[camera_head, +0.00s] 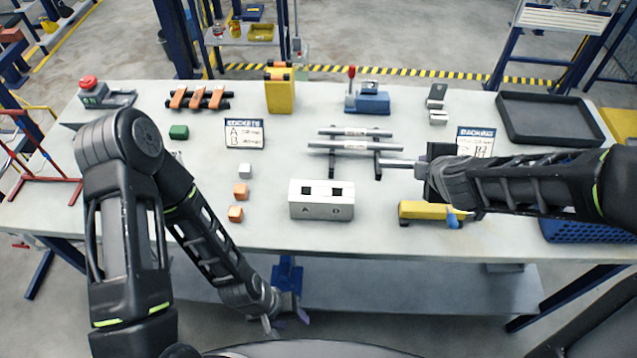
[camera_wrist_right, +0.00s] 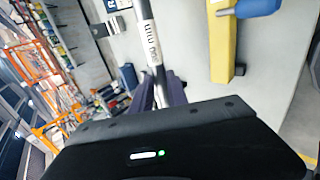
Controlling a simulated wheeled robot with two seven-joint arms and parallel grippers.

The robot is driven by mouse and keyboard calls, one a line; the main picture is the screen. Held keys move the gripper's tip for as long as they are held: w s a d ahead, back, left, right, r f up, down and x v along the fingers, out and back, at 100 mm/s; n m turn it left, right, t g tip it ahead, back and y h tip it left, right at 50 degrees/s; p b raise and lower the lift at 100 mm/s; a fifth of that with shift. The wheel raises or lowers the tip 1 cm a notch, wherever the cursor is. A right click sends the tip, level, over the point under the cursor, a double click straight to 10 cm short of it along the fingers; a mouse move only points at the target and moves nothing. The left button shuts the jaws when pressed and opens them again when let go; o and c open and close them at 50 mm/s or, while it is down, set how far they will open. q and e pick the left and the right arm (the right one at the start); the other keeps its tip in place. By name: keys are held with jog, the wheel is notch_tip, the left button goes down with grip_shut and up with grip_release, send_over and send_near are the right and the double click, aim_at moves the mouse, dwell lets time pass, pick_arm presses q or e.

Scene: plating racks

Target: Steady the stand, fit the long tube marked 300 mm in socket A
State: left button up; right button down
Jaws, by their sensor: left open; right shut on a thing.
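The white stand (camera_head: 321,212) is a block on the table with two dark square openings on top, marked A on the left; the right letter is unclear. The tube rack (camera_head: 378,166) behind it bears grey tubes (camera_head: 352,145) lying across it. My right gripper (camera_head: 424,168) is shut on a grey tube (camera_head: 402,164), right of the rack; the tube points left. In the right wrist view the held tube (camera_wrist_right: 143,12) shows between my fingers (camera_wrist_right: 157,95), with a mark ending in mm; its number is hard to read. My left gripper (camera_head: 275,314) is open and empty, below the table's front edge.
A sockets card (camera_head: 244,134) stands left of the rack, another card (camera_head: 475,142) to the right. Orange cubes (camera_head: 236,214) lie left of the stand. A yellow tool (camera_head: 428,211) with a blue part lies to its right. A black tray (camera_head: 550,121) is at the back right.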

jog(key=shift+s+r, duration=0.1)
dwell(0.3)
jog(key=w+a+r+n+g+y, duration=0.1)
jog(key=w+a+r+g+y, duration=0.15)
jog(key=a+y, duration=1.05)
jog(key=s+a+r+g+y, duration=0.1)
jog(key=a+r+g, duration=0.4)
jog(key=a+r, duration=0.6)
jog(key=s+d+r+n+g+y, duration=0.1)
jog(key=s+r+n+g+y, duration=0.1)
jog(key=r+g, duration=0.4)
notch_tip(320, 180, up, 4)
jog(key=shift+s+y, duration=0.7)
jog(key=shift+s, duration=0.05)
jog(key=shift+d, duration=0.1)
